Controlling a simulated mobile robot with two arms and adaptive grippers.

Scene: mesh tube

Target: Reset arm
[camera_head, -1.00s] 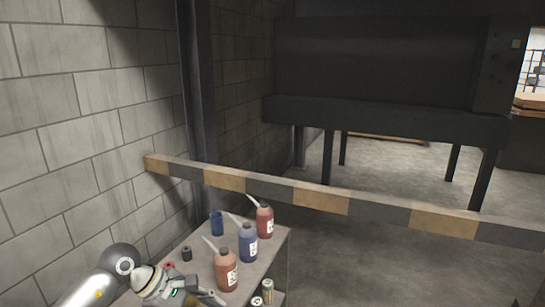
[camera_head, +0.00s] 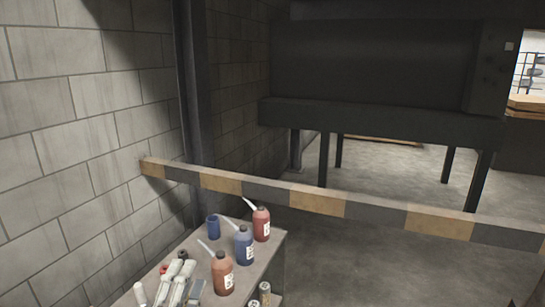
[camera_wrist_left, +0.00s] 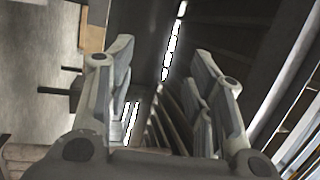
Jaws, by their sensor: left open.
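My left gripper (camera_head: 176,284) is at the bottom left of the head view, pointing up, in front of the near left part of the grey table (camera_head: 258,272). In the left wrist view my left gripper (camera_wrist_left: 163,85) has its two fingers spread wide apart, with nothing between them. My right gripper is in neither view.
On the table stand an orange bottle (camera_head: 222,275), a blue bottle (camera_head: 243,247), a red bottle (camera_head: 261,226) and a blue cup (camera_head: 213,228). A striped barrier (camera_head: 320,203) crosses behind. A block wall (camera_head: 80,150) is close on the left. Floor on the right is clear.

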